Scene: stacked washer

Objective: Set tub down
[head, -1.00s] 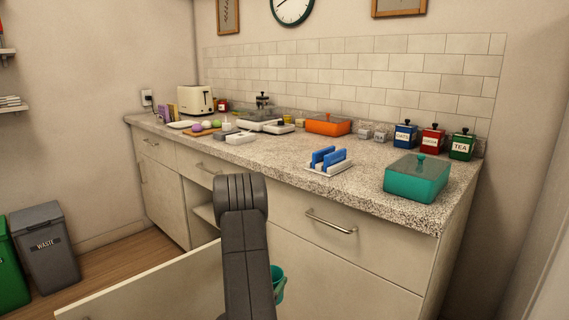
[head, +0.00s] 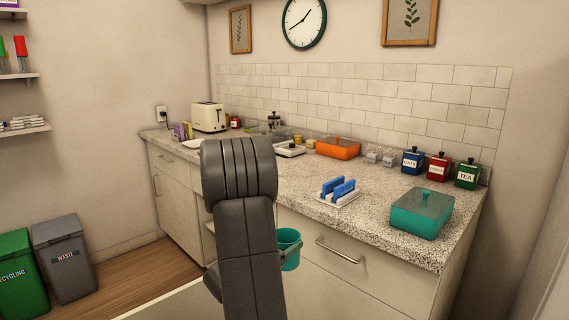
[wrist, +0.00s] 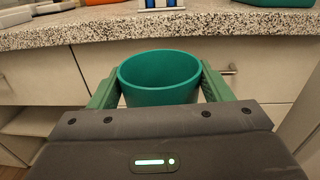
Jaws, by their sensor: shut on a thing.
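A round teal tub (wrist: 160,82) is held upright between the two green fingers of my gripper (wrist: 160,90) in the wrist view. The fingers press on its left and right sides, and its open top faces up. The tub also shows in the head view (head: 289,250), partly hidden behind my arm, in front of the cabinet fronts and below the countertop (head: 290,180). My gripper itself is hidden behind my arm in the head view. The tub's inside looks empty in the part I can see.
The counter's front edge lies just beyond the tub. A blue-and-white rack (head: 339,191) and a teal lidded box (head: 421,213) stand on the counter, with bare speckled top around them. A drawer handle (head: 338,252) juts out below. Waste (head: 65,258) and recycling bins stand at left.

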